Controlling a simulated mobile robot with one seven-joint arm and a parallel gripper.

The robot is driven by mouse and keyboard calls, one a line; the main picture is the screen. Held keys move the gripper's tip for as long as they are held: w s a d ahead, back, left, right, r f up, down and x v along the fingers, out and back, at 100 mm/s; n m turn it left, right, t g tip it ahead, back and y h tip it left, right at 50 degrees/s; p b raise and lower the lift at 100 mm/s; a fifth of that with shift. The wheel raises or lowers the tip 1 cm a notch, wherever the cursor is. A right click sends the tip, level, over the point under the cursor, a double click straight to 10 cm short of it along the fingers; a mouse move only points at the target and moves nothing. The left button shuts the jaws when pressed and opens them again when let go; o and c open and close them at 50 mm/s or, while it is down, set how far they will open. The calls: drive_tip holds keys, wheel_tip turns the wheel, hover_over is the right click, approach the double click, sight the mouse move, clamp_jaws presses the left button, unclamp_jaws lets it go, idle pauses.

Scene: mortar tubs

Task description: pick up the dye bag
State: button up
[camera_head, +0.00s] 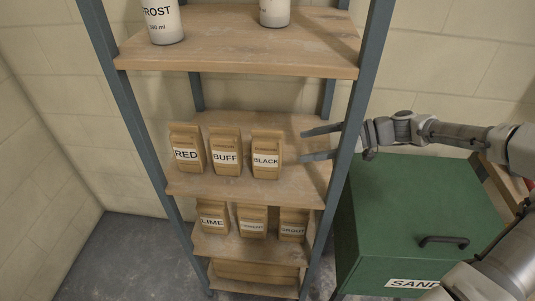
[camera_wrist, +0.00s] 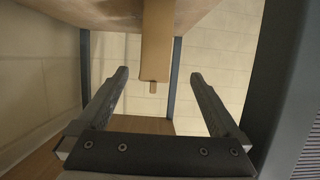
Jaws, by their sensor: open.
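The dye bags are brown paper bags standing in a row on the middle shelf in the head view: RED (camera_head: 187,147), BUFF (camera_head: 225,151) and BLACK (camera_head: 266,155). The task does not say which colour. My gripper (camera_head: 302,145) is open and empty, just right of the BLACK bag, its fingers pointing left at it with a small gap. In the wrist view a plain brown bag side (camera_wrist: 155,45) shows ahead, between the lines of my open fingers (camera_wrist: 159,73) and beyond their tips. No label shows there.
Bags labelled LIME (camera_head: 212,218), CEMENT (camera_head: 252,221) and GROUT (camera_head: 292,225) stand on the shelf below. White containers (camera_head: 163,22) stand above. The blue-grey right front post (camera_head: 349,120) is close to my gripper. A green SAND bin (camera_head: 415,210) stands at right.

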sight(267, 151)
drive_tip(key=shift+w+x, duration=0.15)
drive_tip(key=shift+x, duration=1.9)
drive_tip(key=shift+w+x, duration=0.15)
drive_tip(key=shift+x, duration=1.9)
drive_tip(key=shift+w+x, duration=0.15)
drive_tip(key=shift+x, duration=1.9)
drive_tip(key=shift+d+f, duration=0.15)
drive_tip(key=shift+d, duration=0.05)
drive_tip(key=shift+c, duration=0.2)
clamp_jaws()
